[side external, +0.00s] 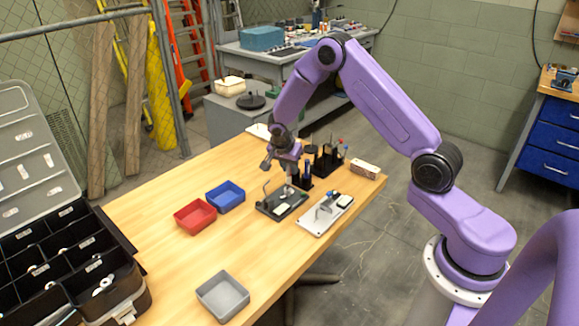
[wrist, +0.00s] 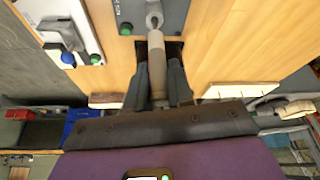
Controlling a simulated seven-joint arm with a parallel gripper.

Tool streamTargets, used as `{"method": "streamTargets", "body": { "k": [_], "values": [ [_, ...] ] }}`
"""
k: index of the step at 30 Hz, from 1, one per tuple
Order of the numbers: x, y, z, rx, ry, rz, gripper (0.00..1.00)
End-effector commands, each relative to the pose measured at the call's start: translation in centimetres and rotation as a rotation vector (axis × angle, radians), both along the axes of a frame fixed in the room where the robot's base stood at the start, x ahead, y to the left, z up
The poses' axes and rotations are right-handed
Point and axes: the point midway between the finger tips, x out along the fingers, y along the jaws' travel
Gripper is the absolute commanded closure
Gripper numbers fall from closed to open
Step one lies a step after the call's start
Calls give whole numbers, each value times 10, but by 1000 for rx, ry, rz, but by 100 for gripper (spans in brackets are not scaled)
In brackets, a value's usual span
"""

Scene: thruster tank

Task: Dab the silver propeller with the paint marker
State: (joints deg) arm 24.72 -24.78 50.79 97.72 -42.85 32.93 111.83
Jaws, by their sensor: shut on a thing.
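My gripper (side external: 291,172) is shut on a tan-grey cylinder that looks like the paint marker (wrist: 157,72). In the wrist view, the marker stands between the two fingers of my gripper (wrist: 157,88). A grey part (wrist: 153,18) lies just beyond the marker's end, over a dark plate (wrist: 132,12); I cannot tell whether they touch. The dark plate (side external: 293,204) also shows in the side view, carrying a grey upright part (side external: 266,189). A white plate (side external: 312,225) beside it carries another grey part with blue on it. I cannot make out which is the silver propeller.
Black holders (side external: 325,162) with upright tools stand close behind my gripper. A red bin (side external: 195,216), a blue bin (side external: 226,196) and a grey bin (side external: 223,296) are on the table. An open black case (side external: 113,285) stands at left. The table's middle is clear.

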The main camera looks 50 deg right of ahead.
Motion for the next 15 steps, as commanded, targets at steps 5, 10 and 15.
{"method": "streamTargets", "body": {
  "k": [5, 10, 15],
  "values": [
    [0, 0, 11, 0, -2, 0, 100],
    [0, 0, 22, -1, -2, -1, 100],
    [1, 0, 34, 0, -2, 0, 100]
  ]
}}
